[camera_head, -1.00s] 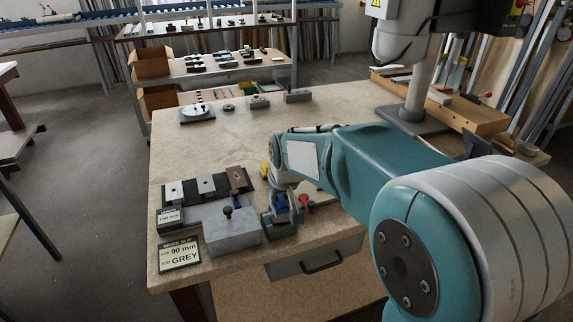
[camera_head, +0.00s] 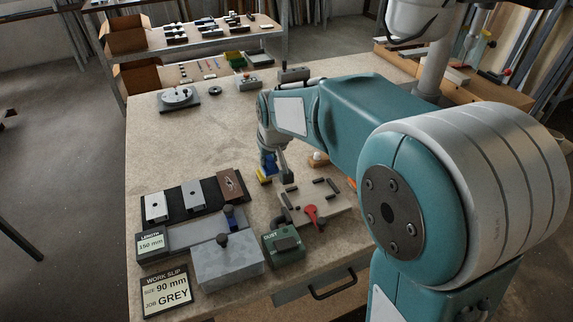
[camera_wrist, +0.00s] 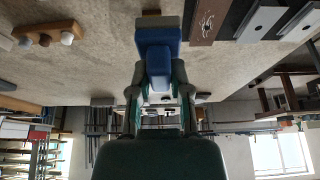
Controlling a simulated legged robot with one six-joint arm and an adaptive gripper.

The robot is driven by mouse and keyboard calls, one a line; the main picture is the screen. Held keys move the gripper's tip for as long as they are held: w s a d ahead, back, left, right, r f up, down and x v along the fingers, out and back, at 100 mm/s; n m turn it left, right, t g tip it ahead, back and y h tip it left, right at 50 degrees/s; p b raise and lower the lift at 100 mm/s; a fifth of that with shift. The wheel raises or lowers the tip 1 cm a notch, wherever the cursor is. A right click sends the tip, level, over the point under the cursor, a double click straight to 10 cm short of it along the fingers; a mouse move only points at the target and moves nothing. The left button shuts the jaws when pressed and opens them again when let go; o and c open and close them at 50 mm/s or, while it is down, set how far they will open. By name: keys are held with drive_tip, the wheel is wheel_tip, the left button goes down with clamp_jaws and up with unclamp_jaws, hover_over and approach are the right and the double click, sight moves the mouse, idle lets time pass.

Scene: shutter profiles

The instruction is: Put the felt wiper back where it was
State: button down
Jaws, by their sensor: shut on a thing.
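My gripper (camera_head: 268,160) is shut on the blue block of the felt wiper (camera_wrist: 158,45), which sits between the two fingers in the wrist view. In the head view the wiper (camera_head: 269,167) is low over the bench, left of the board with the red lever. A yellow piece (camera_head: 262,177) is right beside it; I cannot tell whether they touch. The wiper's underside and any gap to the bench are hidden. The green DUST box (camera_head: 284,246) stands nearer the front edge, apart from my gripper.
A board with a red lever (camera_head: 311,211) lies right of my gripper. A small wooden block with knobs (camera_head: 317,160) is behind it. Left are a dark rack with profiles (camera_head: 178,204), a grey block (camera_head: 228,266) and a work slip (camera_head: 166,292).

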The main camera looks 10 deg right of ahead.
drive_tip(key=shift+w+d+f, duration=0.1)
drive_tip(key=shift+w+d, duration=0.25)
drive_tip(key=shift+w, duration=0.1)
drive_tip(key=w+d+f, duration=0.2)
drive_tip(key=w+f, duration=0.1)
drive_tip(key=w+d+f, duration=0.2)
drive_tip(key=w+f, duration=0.1)
drive_tip(key=w, duration=0.1)
drive_tip(key=w+d+f, duration=0.2)
drive_tip(key=w+f, duration=0.1)
drive_tip(key=shift+w+d, duration=0.3)
drive_tip(key=shift+d, duration=0.1)
drive_tip(key=shift+w+d+f, duration=0.1)
drive_tip(key=shift+w+f, duration=0.1)
drive_tip(key=shift+f, duration=0.05)
drive_tip(key=shift+w+f, duration=0.1)
drive_tip(key=shift+f, duration=1.55)
drive_tip(key=c, duration=0.6)
unclamp_jaws()
drive_tip(key=shift+f, duration=0.1)
